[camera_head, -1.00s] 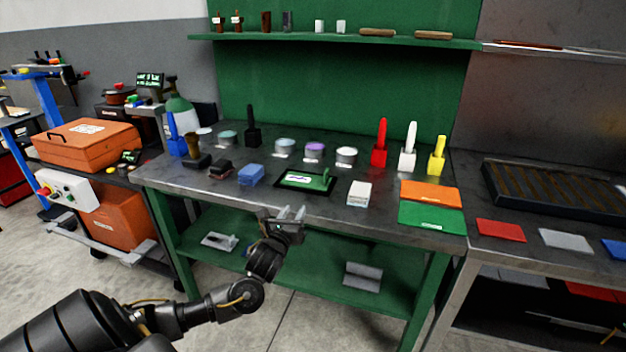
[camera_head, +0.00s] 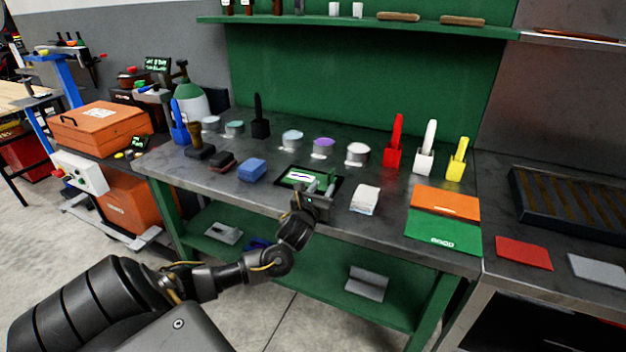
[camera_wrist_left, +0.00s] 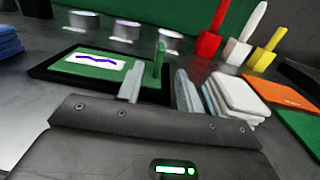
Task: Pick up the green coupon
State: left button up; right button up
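The green coupon (camera_head: 296,176) is a flat plate with a white label and a dark wavy line. It lies in a black tray (camera_head: 281,184) on the workbench. In the left wrist view, the coupon (camera_wrist_left: 78,70) has an upright green tab (camera_wrist_left: 160,60) at its right end. My left gripper (camera_head: 319,188) is at the tray's front right. In the left wrist view, its two fingers (camera_wrist_left: 159,80) are apart, and the tab shows between their tips. I cannot tell whether they touch it. My right gripper is not in view.
A stack of white pads (camera_head: 365,199) stands just right of my left gripper. Orange (camera_head: 446,202) and green (camera_head: 441,231) sheets lie farther right.

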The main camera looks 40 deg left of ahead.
aim_at(329, 177)
pick_arm(q)
jog(key=shift+w+a, duration=0.25)
jog(key=shift+w, duration=0.4)
jog(key=shift+w+a, duration=0.1)
jog(key=shift+w, duration=0.1)
jog(key=p+x, duration=0.1)
jog(key=x, duration=0.4)
jog(key=shift+w, duration=0.1)
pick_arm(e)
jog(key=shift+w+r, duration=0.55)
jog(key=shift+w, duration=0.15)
pick_arm(q)
jog(key=shift+c, duration=0.5)
grip_shut()
jog(key=shift+r, duration=0.15)
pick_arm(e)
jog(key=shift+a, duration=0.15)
